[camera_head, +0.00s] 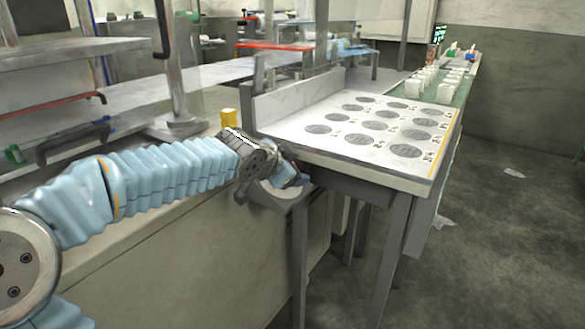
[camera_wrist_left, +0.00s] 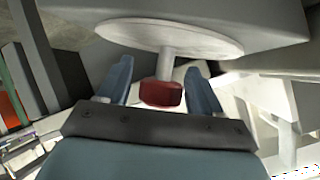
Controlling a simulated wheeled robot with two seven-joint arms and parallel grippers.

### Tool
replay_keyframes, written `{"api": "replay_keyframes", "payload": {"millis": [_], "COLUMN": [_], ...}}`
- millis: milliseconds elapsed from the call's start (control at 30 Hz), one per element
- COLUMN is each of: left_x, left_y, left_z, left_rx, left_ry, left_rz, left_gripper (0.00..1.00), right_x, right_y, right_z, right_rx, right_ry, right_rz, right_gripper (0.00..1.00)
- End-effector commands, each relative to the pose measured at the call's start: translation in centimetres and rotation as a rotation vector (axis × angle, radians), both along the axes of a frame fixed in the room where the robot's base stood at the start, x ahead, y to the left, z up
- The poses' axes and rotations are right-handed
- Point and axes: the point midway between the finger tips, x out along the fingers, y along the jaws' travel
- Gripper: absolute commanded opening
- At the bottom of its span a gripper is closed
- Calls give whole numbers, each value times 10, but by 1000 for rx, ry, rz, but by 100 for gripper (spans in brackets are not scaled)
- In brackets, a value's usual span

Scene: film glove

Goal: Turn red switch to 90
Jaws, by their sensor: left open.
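A red switch (camera_wrist_left: 162,93) shows in the left wrist view as a red block on a short pale stem that comes out of a round white disc (camera_wrist_left: 170,35). My left gripper (camera_wrist_left: 161,90) is open, with one blue finger on each side of the red switch and visible space between them and it. In the head view my left gripper (camera_head: 296,180) is beside the front corner of the white table; the red switch is not clearly visible there. My right gripper is not in view.
The white table (camera_head: 300,128) carries a sheet with several grey circles. A yellow block (camera_head: 228,117) sits on the counter behind my left wrist. A grey post (camera_head: 178,70) stands behind my arm. Open floor (camera_head: 490,230) lies to the right.

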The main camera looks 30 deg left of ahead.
Motion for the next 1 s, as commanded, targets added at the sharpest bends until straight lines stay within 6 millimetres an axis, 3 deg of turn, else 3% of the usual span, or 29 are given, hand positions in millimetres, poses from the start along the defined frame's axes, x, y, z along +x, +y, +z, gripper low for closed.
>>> {"api": "replay_keyframes", "payload": {"millis": [400,1000], "left_x": [-55,-60], "left_y": [0,0], "left_z": [34,37], "left_rx": [0,0], "left_ry": [-4,-1], "left_rz": [0,0], "left_gripper": [65,65], "right_x": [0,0], "right_y": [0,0], "right_z": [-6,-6], "right_rx": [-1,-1], "right_ry": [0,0], "right_rz": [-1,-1], "right_gripper": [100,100]}}
